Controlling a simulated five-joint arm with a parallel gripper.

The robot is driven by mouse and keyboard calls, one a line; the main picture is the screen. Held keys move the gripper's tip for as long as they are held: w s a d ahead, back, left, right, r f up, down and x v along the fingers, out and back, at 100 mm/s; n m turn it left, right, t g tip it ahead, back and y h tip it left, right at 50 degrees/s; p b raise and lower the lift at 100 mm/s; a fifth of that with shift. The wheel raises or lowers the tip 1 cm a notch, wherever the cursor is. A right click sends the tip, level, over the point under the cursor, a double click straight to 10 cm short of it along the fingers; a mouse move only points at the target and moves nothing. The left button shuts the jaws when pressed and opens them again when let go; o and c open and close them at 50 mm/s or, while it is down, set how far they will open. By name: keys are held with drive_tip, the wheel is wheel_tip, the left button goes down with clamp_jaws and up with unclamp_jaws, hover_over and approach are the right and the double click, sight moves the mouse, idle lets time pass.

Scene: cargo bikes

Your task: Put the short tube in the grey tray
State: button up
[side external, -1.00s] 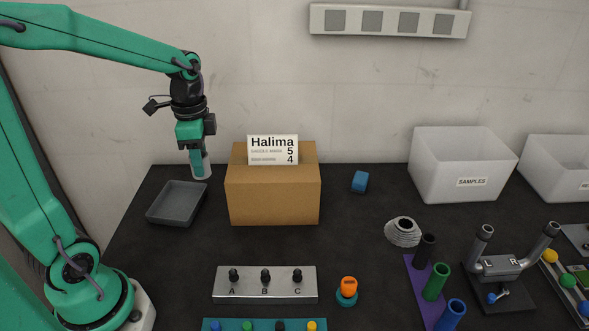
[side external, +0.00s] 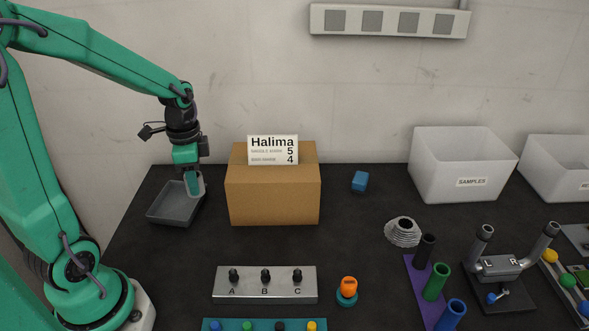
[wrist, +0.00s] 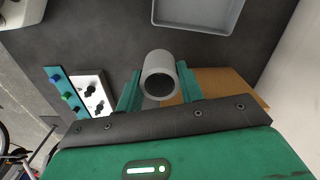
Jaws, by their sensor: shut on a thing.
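The short tube (wrist: 158,62), a light grey open-ended cylinder, stands between the two green fingers of my gripper (wrist: 160,80) in the wrist view. My gripper (side external: 194,185) is shut on it. In the side view the tube (side external: 200,189) is partly hidden behind a green finger. The grey tray (side external: 168,208), shallow and empty where it shows, lies at the left of the black table. In the side view the gripper and tube overlap its right part. In the wrist view the tray (wrist: 195,22) lies beyond the tube, apart from it in the picture.
A cardboard box (side external: 275,198) with a Halima sign (side external: 273,150) stands close to the right of my gripper. A switch panel (side external: 265,285), a blue cube (side external: 360,181) and a white samples bin (side external: 460,170) are farther right. The table in front of the tray is clear.

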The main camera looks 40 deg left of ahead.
drive_tip(key=a+f, duration=0.2)
drive_tip(key=a, duration=0.1)
drive_tip(key=a+f, duration=0.2)
drive_tip(key=a, duration=0.2)
drive_tip(key=s+a+f, duration=0.1)
drive_tip(key=a+f, duration=0.1)
drive_tip(key=a, duration=0.2)
drive_tip(key=shift+f, duration=0.25)
drive_tip(key=shift+d, duration=0.1)
drive_tip(key=shift+f, duration=0.1)
drive_tip(key=shift+f, duration=1.9)
drive_tip(key=shift+f, duration=0.15)
drive_tip(key=o, duration=1.1)
wheel_tip(320, 180, up, 12)
